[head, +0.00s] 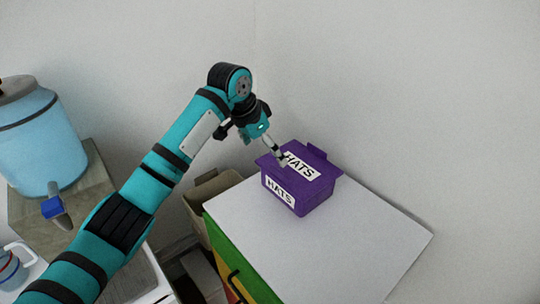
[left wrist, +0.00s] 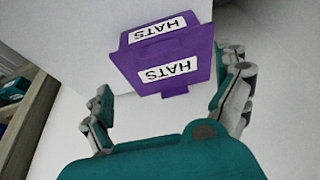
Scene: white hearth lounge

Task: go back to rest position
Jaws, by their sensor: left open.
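A purple box (head: 318,190) with white "HATS" labels on its top and front stands on a white-topped cabinet (head: 370,245) near the wall. Its lid looks shut. My left gripper (head: 277,152) is just above the back left of the box, pointing down at it; I cannot tell if a finger touches the lid. In the left wrist view the box (left wrist: 190,46) shows beyond the gripper (left wrist: 170,80), whose fingers are spread wide with nothing held between them. My right gripper is not in view.
A blue drink dispenser (head: 40,140) with a blue tap stands on a wooden surface at the left. A mug (head: 12,268) is at the lower left. A beige bin (head: 208,195) stands behind the cabinet's left side. The cabinet top right of the box is clear.

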